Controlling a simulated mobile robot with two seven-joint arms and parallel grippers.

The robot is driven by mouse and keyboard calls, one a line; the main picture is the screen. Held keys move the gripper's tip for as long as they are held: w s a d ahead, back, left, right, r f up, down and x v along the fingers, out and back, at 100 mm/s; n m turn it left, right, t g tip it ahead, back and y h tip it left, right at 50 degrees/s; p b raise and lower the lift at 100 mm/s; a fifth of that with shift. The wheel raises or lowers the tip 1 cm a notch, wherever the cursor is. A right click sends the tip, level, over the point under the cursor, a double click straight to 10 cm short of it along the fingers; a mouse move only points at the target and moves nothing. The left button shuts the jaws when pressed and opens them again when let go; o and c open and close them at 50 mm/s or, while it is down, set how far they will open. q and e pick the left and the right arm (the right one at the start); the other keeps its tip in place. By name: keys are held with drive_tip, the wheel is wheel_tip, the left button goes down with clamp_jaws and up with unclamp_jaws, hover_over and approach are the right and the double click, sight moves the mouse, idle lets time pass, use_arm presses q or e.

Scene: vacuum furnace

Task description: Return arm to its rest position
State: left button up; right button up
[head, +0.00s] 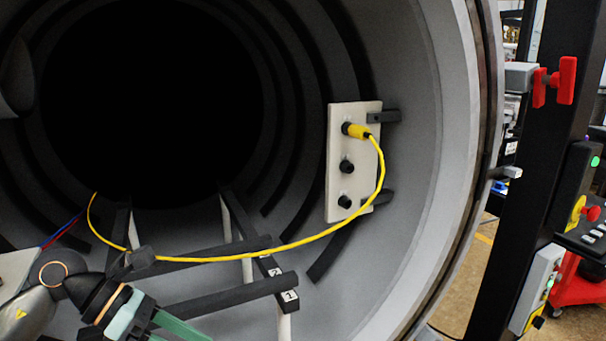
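My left arm comes in at the lower left. My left gripper (172,327) has green fingers that point to the lower right, and the bottom edge of the picture cuts them off. No held thing shows at the visible part of the fingers, and their tips are hidden. My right arm and gripper are not in the head view. A yellow cable (318,237) has its yellow plug (356,131) at the top socket of a pale panel (340,200) on the chamber's right wall. The cable hangs in a curve, apart from the visible fingers.
Dark rails (225,297) on pale posts stand in the round furnace chamber (420,200), just right of my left gripper. Two black connectors (346,166) sit below the yellow plug. Outside right is a black post (520,170) with a red handle (566,80). The chamber's middle is open.

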use_arm(q)
drive_tip(key=d+r+n+t+h, duration=0.2)
drive_tip(key=d+n+t+h, duration=0.3)
drive_tip(key=d+n+h, duration=0.45)
drive_tip(key=w+a+f+n+t+y, duration=0.1)
drive_tip(key=a+f+n+t+y, duration=0.45)
drive_tip(key=n, duration=0.75)
drive_tip(key=w+a+f+n+t+y, duration=0.1)
drive_tip(key=a+f+n+t+y, duration=0.2)
drive_tip(key=f+n+t+y, duration=0.75)
drive_tip(key=s+a+f+n+g+y, duration=0.1)
drive_tip(key=s+a+f+n+g, duration=0.1)
drive_tip(key=s+f+n+g, duration=1)
drive_tip(key=s+f+n, duration=0.1)
drive_tip(key=s+f, duration=0.3)
drive_tip(key=f, duration=0.4)
drive_tip(key=shift+s+f, duration=0.15)
drive_tip(key=shift+s, duration=0.15)
